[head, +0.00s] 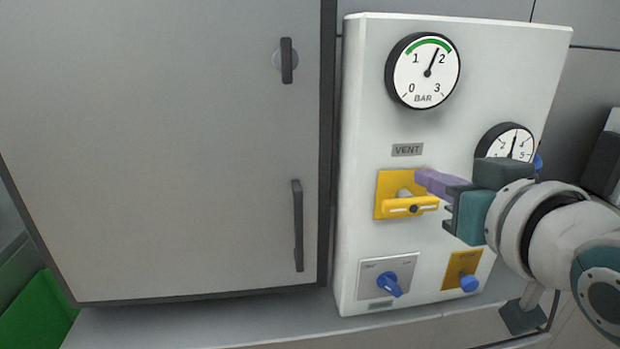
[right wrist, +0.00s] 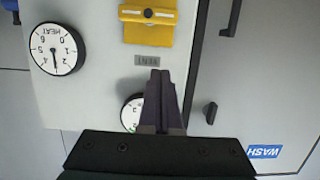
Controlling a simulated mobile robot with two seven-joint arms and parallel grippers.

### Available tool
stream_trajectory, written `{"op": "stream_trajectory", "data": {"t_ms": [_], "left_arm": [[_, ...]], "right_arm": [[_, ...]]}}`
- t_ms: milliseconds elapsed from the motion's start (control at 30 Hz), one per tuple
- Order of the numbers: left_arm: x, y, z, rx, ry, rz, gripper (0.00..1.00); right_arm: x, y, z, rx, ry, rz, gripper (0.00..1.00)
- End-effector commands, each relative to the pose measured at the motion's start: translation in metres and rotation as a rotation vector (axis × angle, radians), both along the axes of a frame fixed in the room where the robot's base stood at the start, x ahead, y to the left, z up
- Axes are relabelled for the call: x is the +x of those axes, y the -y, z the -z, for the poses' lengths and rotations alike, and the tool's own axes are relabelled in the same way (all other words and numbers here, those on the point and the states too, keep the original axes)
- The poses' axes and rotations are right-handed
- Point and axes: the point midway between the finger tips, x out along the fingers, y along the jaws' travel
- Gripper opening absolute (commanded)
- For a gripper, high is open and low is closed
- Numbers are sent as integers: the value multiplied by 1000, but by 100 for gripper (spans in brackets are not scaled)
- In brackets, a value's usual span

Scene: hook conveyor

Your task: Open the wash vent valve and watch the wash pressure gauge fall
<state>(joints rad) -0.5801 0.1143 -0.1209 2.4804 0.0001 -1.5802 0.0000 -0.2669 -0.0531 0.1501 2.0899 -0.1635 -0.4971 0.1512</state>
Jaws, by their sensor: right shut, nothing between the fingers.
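The vent valve has a yellow bar handle (head: 410,205) on a yellow plate (head: 384,186), under a VENT label (head: 407,150). The handle lies about level across the plate. It also shows in the right wrist view (right wrist: 148,15). The BAR gauge (head: 423,72) is above; its needle points between 1 and 2, nearer 2, under the green arc. In the right wrist view my fingers partly hide this gauge (right wrist: 130,112). My right gripper (head: 420,178) is shut and empty, its tips just above the handle's right part in the head view; I cannot tell if they touch. My left gripper is out of view.
A second gauge, marked HEAT (right wrist: 57,49), is partly behind my gripper in the head view. Blue knobs (head: 390,284) and (head: 468,283) sit low on the panel. A large grey door (head: 180,150) with a WASH label (right wrist: 264,152) stands left of the panel.

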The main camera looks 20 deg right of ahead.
Motion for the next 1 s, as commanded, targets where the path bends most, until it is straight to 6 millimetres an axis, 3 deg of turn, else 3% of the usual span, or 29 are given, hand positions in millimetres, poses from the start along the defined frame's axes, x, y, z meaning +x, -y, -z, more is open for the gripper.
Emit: {"op": "stream_trajectory", "data": {"t_ms": [300, 400, 533, 1000], "left_arm": [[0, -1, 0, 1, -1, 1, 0], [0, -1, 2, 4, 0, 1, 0], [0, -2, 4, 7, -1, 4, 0], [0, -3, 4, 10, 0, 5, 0]], "right_arm": [[61, 15, 16, 0, 0, 0, 0], [58, 14, 36, 2, -5, 0, 0], [58, 14, 49, 2, -3, 0, 0], [57, 14, 55, 0, 0, -1, 0]]}}
